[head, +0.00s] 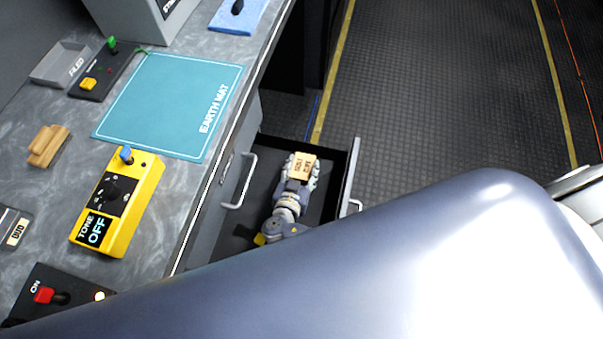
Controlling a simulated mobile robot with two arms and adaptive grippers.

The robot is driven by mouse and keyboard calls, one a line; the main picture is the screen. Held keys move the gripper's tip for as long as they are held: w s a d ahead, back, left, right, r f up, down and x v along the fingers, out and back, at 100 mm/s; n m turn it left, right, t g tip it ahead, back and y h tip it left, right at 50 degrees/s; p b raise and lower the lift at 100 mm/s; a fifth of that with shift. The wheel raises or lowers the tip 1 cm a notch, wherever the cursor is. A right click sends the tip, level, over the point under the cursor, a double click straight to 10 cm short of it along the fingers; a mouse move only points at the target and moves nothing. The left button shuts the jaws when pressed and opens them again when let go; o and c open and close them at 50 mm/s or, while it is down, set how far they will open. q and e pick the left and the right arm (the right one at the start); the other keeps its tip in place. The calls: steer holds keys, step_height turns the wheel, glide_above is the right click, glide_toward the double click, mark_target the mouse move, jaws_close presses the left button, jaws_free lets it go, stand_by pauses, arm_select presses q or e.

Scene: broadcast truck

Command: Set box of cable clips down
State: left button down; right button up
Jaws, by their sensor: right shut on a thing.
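The box of cable clips (301,167) is a small tan box with dark print on its top. It is between the fingers of my right gripper (300,172), which is shut on it. Box and gripper are over or inside the open dark drawer (326,198), towards its far end. I cannot tell whether the box touches the drawer floor. The gripper hides part of the box and of the drawer. My left gripper is not in view.
The grey worktop left of the drawer holds a teal earth mat (170,95), a yellow tone box (143,185), a tan wooden block (48,146) and a grey "FILED" tray (60,64). Dark floor (440,90) lies open to the right. My arm covers the lower right.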

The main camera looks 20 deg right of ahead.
mark_target(302, 174)
step_height(302, 174, down, 3)
steer(key=shift+b, duration=0.3)
steer(key=shift+f, duration=0.1)
steer(key=shift+f, duration=0.15)
steer(key=o, duration=1.1)
